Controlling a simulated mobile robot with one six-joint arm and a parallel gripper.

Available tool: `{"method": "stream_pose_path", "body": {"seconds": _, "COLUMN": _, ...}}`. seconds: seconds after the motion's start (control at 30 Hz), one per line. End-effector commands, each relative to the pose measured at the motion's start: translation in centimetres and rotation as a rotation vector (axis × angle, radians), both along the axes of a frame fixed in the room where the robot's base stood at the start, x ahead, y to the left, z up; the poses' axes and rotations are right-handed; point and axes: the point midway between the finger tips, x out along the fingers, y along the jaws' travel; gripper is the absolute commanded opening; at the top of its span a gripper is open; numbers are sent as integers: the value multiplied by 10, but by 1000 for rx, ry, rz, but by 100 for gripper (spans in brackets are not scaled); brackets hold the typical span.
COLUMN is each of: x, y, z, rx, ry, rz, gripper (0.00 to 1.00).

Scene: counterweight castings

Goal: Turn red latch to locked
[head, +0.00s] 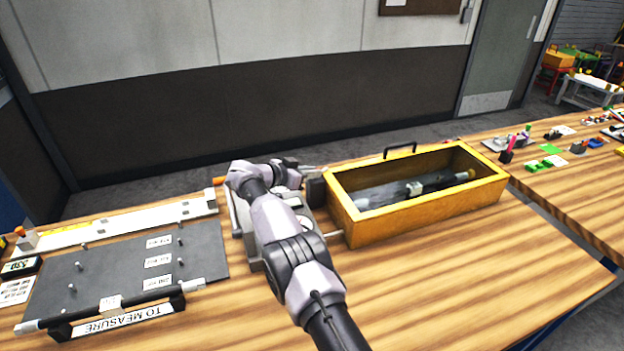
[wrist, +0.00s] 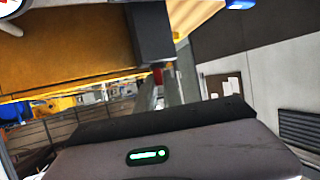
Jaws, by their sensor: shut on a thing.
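The red latch (wrist: 157,76) shows only as a small red patch in the wrist view, just beyond my gripper's dark body and below a dark grey block. My gripper (wrist: 163,88) is shut on it; the fingertips are small and partly hidden. In the head view my gripper (head: 298,170) is at the far side of a grey fixture (head: 240,225), beside the yellow box's left end. My arm covers much of that fixture and hides the latch there. I cannot tell the latch's angle.
An open yellow box (head: 425,215) with a dark rod inside stands close to the right. A dark block (head: 316,190) sits at its left end. A grey pegged board (head: 120,265) and a TO MEASURE stand (head: 118,316) are at left. The front of the table is clear.

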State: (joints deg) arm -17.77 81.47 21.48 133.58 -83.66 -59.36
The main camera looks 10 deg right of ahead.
Motion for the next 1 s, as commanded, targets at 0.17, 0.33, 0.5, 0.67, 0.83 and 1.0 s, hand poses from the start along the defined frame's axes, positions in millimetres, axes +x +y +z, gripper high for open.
{"method": "stream_pose_path", "body": {"seconds": 0.17, "x": -1, "y": 1, "z": -1, "rx": 2, "ry": 4, "rz": 0, "gripper": 0}}
{"method": "stream_pose_path", "body": {"seconds": 0.33, "x": -1, "y": 1, "z": -1, "rx": 1, "ry": 3, "rz": 1, "gripper": 20}}
{"method": "stream_pose_path", "body": {"seconds": 0.5, "x": 0, "y": 1, "z": -1, "rx": 1, "ry": 3, "rz": 1, "gripper": 20}}
{"method": "stream_pose_path", "body": {"seconds": 0.67, "x": -9, "y": 15, "z": 9, "rx": -1, "ry": 6, "rz": 5, "gripper": 20}}
{"method": "stream_pose_path", "body": {"seconds": 0.83, "x": -28, "y": 43, "z": 24, "rx": 1, "ry": 4, "rz": 3, "gripper": 20}}
{"method": "stream_pose_path", "body": {"seconds": 1.0, "x": -38, "y": 58, "z": 28, "rx": 0, "ry": 4, "rz": 2, "gripper": 20}}
